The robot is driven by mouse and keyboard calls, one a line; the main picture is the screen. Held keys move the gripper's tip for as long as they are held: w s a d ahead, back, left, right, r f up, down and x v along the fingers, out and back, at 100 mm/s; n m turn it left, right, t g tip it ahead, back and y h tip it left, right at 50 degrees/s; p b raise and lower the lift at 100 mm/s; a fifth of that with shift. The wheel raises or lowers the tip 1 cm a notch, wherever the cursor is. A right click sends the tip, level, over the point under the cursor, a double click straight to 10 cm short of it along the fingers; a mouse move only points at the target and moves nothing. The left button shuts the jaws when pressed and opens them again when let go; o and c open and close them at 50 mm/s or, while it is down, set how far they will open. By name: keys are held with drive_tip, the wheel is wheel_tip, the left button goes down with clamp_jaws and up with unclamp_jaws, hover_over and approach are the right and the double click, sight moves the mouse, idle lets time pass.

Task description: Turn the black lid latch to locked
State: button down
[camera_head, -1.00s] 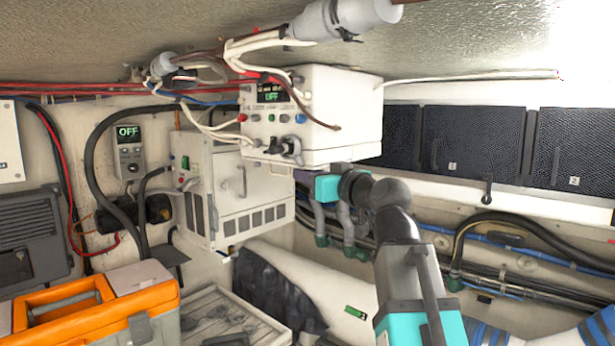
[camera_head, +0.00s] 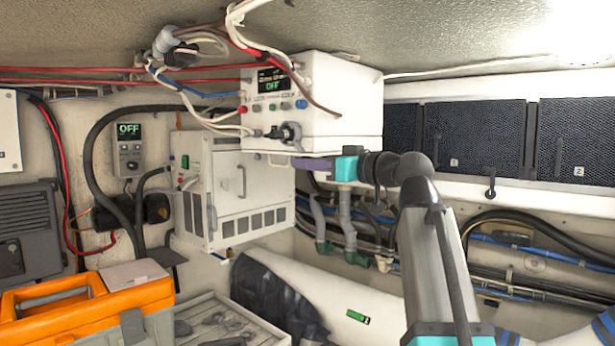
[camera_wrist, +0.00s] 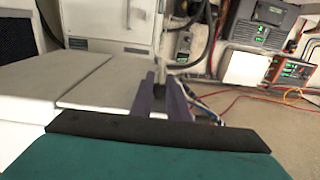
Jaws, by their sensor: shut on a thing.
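My gripper (camera_head: 300,163), with purple fingers and a teal body, reaches left just under the lower edge of the white control box (camera_head: 340,115). In the wrist view its two fingers (camera_wrist: 160,92) are close together, with a small dark piece (camera_wrist: 159,76) between the tips. This piece appears to be the black lid latch, mostly hidden by the fingers. Its turned position cannot be told. A black knob or plug (camera_head: 290,133) on the box's front is above the fingers and apart from them.
A white cabinet (camera_head: 225,205) with a handle stands behind and left of the gripper. Cables (camera_head: 235,60) hang around the box's upper left. Pipes (camera_head: 345,215) run below. An orange toolbox (camera_head: 90,300) and a grey crate (camera_head: 215,310) are at the lower left.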

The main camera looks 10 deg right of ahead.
drive_tip(key=shift+w+d+f+n+g+y+b, duration=0.15)
drive_tip(key=shift+n+g+y+b, duration=0.3)
drive_tip(key=shift+b, duration=0.25)
drive_tip(key=n+g+y+b, duration=0.2)
drive_tip(key=g+y+b, duration=0.1)
drive_tip(key=b, duration=0.1)
drive_tip(key=shift+n, duration=0.25)
drive_tip(key=shift+n+g+y+b, duration=0.55)
drive_tip(key=shift+n+g+b, duration=0.25)
drive_tip(key=shift+g, duration=0.25)
drive_tip(key=shift+n+g+b, duration=0.3)
drive_tip(key=shift+g, duration=0.1)
drive_tip(key=c, duration=1.7)
unclamp_jaws()
drive_tip(key=shift+s, duration=0.2)
drive_tip(key=b+v, duration=0.1)
drive_tip(key=v, duration=0.5)
drive_tip(key=b+v, duration=0.1)
drive_tip(key=v, duration=0.6)
drive_tip(key=shift+d, duration=0.3)
